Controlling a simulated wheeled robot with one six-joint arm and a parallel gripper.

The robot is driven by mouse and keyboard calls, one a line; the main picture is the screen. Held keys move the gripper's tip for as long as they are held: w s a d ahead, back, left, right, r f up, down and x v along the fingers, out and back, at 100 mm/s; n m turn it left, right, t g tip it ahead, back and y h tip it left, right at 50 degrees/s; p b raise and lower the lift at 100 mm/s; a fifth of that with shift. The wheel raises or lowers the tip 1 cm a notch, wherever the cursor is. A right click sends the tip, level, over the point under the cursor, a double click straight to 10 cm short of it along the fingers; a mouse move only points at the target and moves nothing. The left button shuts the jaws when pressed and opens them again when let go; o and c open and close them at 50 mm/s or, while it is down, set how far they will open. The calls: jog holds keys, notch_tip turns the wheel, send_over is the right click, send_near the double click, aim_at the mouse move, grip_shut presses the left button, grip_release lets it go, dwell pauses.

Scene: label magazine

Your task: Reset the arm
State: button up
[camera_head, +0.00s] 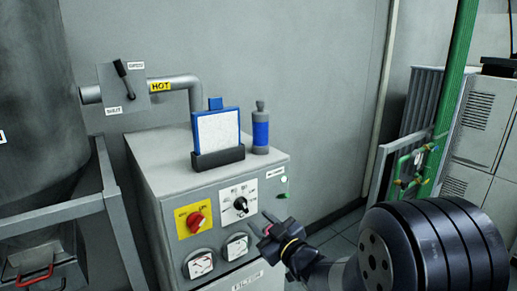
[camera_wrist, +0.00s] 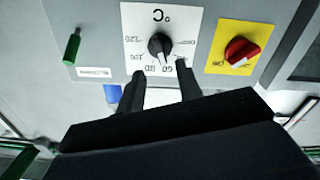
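My gripper (camera_head: 268,222) is in front of the right part of the grey cabinet's front panel, at the end of my dark arm. In the wrist view, my gripper (camera_wrist: 160,82) has its two dark fingers apart with nothing held between them. The black dial knob (camera_head: 240,204) on its white scale plate lies just beyond the fingertips; it also shows in the wrist view (camera_wrist: 159,44), upside down. The fingers look apart from the knob, though the exact gap is hard to tell.
A red switch (camera_head: 196,219) on a yellow plate and two gauges (camera_head: 200,264) are on the cabinet (camera_head: 160,180). A green lever (camera_head: 283,191) sits at the panel's right. Floor is free right of the cabinet.

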aim_at(246, 208)
jog(key=p+x, duration=0.1)
jog(key=x, duration=0.5)
jog(key=shift+w+a+p, duration=0.15)
jog(key=shift+p, duration=0.25)
jog(key=shift+n, duration=0.4)
jog(key=shift+f, duration=0.1)
